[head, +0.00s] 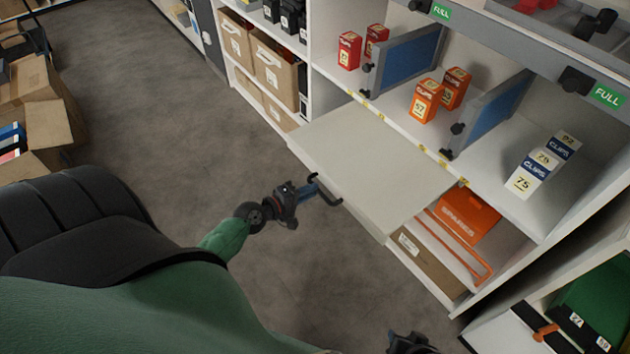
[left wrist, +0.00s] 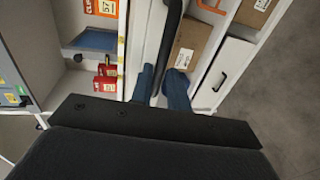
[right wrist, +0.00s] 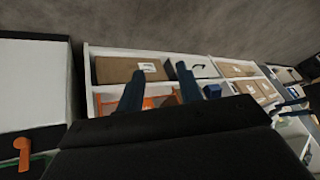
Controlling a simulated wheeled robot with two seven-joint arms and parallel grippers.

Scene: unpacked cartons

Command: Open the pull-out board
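The pull-out board (head: 372,165) is a pale flat panel that sticks out from the white shelf unit, well clear of its front edge. A black bar handle (head: 326,192) is on its front edge. My left gripper (head: 311,188) is at this handle. In the left wrist view, the two blue fingers (left wrist: 160,88) lie on either side of the black handle (left wrist: 172,40), close against it. My right gripper (right wrist: 160,90) is open and empty, with a gap between its blue fingers. Only a bit of it shows at the bottom of the head view.
Orange clip boxes (head: 425,100), red boxes (head: 349,50) and white-blue boxes (head: 531,172) stand on the shelf behind the board, between blue dividers (head: 410,60). An orange folder (head: 467,217) and a carton (head: 428,262) are below. Open cartons (head: 50,118) stand at left. The grey floor is clear.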

